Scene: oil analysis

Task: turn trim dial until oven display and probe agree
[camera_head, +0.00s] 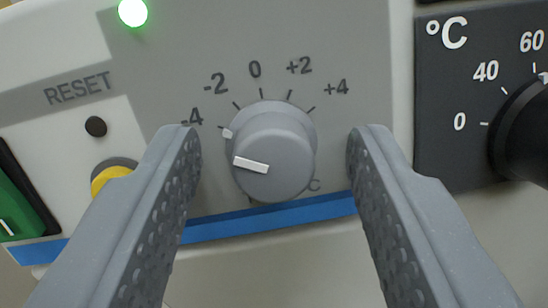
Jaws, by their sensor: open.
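The trim dial (283,160) is a round grey knob on a grey panel, with a scale from -4 to +4 above it. Its white pointer bar points left, and a small white mark at its base sits near the -4 tick. My gripper (273,140) is open, with one finger on each side of the dial. Gaps show between the fingers and the knob. The oven's number display and the probe readout are not in this view.
A black °C dial (525,135) marked 0, 40, 60 stands close right of my right finger. At left are a RESET hole (96,126), a yellow button (108,177) partly behind my left finger, and a green switch (18,207). A green lamp (132,12) glows above.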

